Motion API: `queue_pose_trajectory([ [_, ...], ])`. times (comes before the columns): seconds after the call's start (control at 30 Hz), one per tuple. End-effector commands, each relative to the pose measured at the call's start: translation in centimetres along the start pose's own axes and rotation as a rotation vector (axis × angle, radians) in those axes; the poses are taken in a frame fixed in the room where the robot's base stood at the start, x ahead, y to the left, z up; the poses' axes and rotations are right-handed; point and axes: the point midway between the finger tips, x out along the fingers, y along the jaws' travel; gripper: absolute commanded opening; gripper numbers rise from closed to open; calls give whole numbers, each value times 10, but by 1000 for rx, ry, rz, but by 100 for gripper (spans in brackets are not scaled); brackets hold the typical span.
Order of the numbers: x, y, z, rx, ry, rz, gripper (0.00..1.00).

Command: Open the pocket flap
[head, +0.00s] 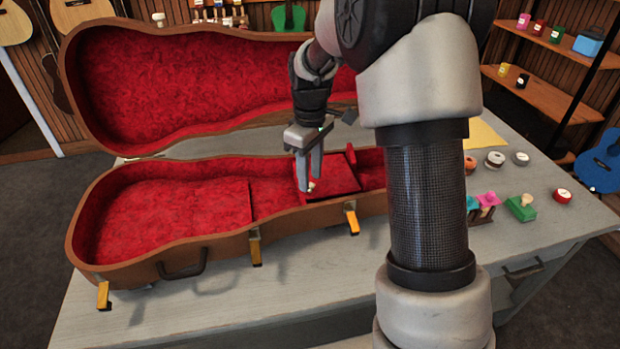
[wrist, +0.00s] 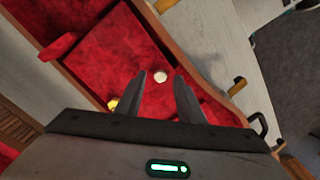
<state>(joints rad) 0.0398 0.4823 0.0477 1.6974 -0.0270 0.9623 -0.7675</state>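The pocket flap (head: 338,178) is a flat red panel inside the open instrument case (head: 140,262), which is lined in red plush. It lies closed and level. A small pale knob (head: 311,186) sits near its front left edge. In the wrist view the flap (wrist: 115,52) fills the upper left, and the knob (wrist: 160,76) shows just beyond and between my fingertips. My gripper (head: 309,181) points down over the knob with its fingers apart. The gap between the fingers (wrist: 168,82) looks empty. I cannot tell whether the fingertips reach down around the knob.
The raised case lid (head: 200,75) stands behind. Yellow latches (head: 352,218) hang along the case front. A small yellow object (wrist: 113,103) shows beside the left finger. Small goods (head: 521,207) stand right on the table.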

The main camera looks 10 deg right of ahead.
Motion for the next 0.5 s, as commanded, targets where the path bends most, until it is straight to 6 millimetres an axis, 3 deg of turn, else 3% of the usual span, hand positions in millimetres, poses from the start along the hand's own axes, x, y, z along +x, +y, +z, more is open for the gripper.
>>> queue_pose_trajectory([
  [0.13, 10, 0, 0, 0, 0, 0, 35],
  [0.43, 12, 0, 0, 0, 0, 0, 35],
  [0.5, 12, 0, 0, 0, 0, 0, 23],
])
